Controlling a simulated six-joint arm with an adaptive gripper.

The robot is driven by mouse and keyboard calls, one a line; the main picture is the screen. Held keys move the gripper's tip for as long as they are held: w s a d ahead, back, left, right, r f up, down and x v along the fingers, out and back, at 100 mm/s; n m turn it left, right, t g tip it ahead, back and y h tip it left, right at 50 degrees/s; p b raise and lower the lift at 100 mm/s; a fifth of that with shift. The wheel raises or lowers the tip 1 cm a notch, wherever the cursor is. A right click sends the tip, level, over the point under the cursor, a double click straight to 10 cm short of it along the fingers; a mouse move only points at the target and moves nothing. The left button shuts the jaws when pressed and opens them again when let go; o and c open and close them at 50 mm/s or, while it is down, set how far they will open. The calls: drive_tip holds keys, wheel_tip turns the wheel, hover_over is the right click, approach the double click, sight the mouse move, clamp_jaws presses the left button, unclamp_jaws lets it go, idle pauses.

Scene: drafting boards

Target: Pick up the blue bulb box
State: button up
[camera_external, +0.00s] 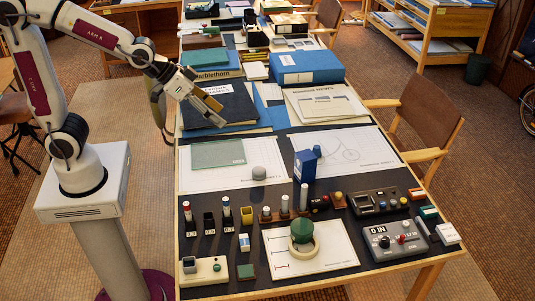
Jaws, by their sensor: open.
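A small upright blue box (304,167) stands on the drafting table, on the edge of a white drawing sheet right of the middle; it looks like the blue bulb box. A darker blue part shows at its upper right, and I cannot tell whether it belongs to the box. My gripper (214,112) is open, up and to the left of the box, over the dark books at the table's left side. It is well apart from the box, and nothing shows between its fingers.
A white cylinder (304,197) stands close in front of the box. A grey ball (259,173) sits to its left, near a green sheet (217,153). Rows of small holders and a grey device (396,241) fill the front. Drawing paper (350,150) lies mostly clear behind right.

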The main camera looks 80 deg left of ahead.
drive_tip(key=w+f+t, duration=0.2)
drive_tip(key=w+f, duration=0.4)
drive_tip(key=w, duration=0.5)
drive_tip(key=n+t+y, duration=0.1)
drive_tip(key=n+y, duration=0.1)
approach(298, 165)
wheel_tip(298, 165, up, 5)
drive_tip(key=w+d, duration=0.2)
drive_tip(key=shift+t+y, duration=0.7)
drive_tip(key=shift+y, duration=0.1)
drive_tip(key=f, duration=0.2)
drive_tip(key=w+a+f, duration=0.1)
drive_tip(key=f, duration=0.2)
drive_tip(key=w+a+f, duration=0.1)
drive_tip(key=f, duration=0.1)
drive_tip(key=shift+f, duration=0.3)
drive_tip(key=shift+a+f, duration=0.15)
drive_tip(key=shift+f, duration=0.4)
drive_tip(key=shift+w, duration=0.15)
drive_tip(key=shift+x, duration=1.2)
drive_tip(key=shift+r+x, duration=0.15)
drive_tip(key=shift+x, duration=1.15)
drive_tip(key=shift+r+x, duration=0.1)
drive_tip(key=shift+x, duration=1.2)
